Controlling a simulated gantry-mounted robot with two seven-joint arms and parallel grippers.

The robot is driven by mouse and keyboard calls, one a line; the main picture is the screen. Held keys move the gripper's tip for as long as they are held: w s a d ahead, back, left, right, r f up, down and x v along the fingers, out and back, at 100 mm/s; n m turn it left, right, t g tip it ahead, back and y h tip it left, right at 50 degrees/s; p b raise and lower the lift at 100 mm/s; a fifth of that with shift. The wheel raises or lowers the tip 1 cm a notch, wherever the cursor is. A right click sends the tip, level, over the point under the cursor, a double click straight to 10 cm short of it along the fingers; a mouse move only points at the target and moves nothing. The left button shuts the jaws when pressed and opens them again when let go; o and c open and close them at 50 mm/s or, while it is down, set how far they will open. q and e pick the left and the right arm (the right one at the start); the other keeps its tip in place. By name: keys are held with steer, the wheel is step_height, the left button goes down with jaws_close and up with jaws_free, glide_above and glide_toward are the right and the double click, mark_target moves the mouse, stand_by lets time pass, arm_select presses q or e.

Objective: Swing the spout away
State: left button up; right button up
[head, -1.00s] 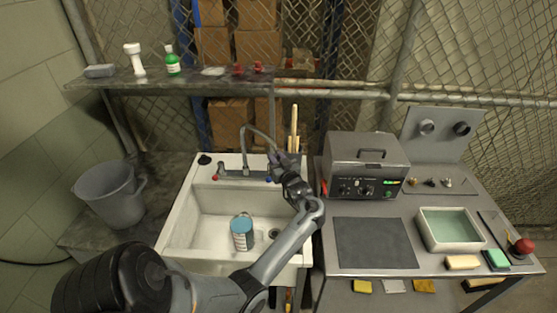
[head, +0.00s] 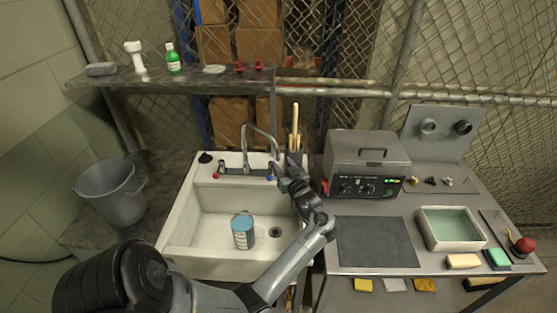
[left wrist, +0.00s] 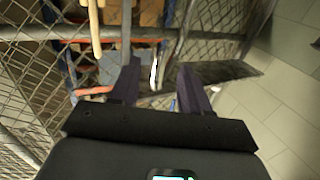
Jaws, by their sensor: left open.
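The curved metal spout (head: 262,131) rises from the tap at the back of the white sink (head: 180,215). It arches over to the right, its end down near the sink's back right corner. My left gripper (head: 281,164) is at that end, close beside it; whether they touch I cannot tell. In the left wrist view its two dark fingers (left wrist: 160,75) are spread apart. A thin bright upright piece (left wrist: 153,73) shows between them, possibly the spout. My right gripper is in neither view.
A blue-topped can (head: 242,232) stands in the sink near the drain. Wooden handles (head: 295,120) stand upright behind my gripper. A grey metal box with dials (head: 367,162) is close on the right. A shelf (head: 200,77) spans above the sink.

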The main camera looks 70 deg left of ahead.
arm_select(q)
steer(key=shift+w+d, duration=0.15)
steer(key=shift+d, duration=2.5)
steer(key=s+f+m+t+y, duration=0.1)
steer(key=s+f+m+t, duration=0.1)
steer(key=s+f+m, duration=0.3)
steer(key=w+d+f+m+t+h, duration=0.1)
steer(key=d+f+m+t+h, duration=0.25)
steer(key=d, duration=0.45)
steer(key=w+d+f+m+t+h, duration=0.1)
steer(key=d+f+m+t+h, duration=0.15)
steer(key=d+m+h, duration=0.4)
steer(key=w+d+f+m+t+h, duration=0.1)
steer(key=w+d+f+t+h, duration=0.15)
steer(key=d, duration=0.75)
steer(key=s+d+m+g+h, duration=0.6)
steer(key=s+d, duration=0.6)
steer(key=d, duration=0.4)
step_height(320, 180, up, 22)
steer(key=n+p, duration=0.1)
steer(key=p, duration=2.1)
steer(key=shift+r+h, duration=0.25)
steer(key=shift+h, duration=0.1)
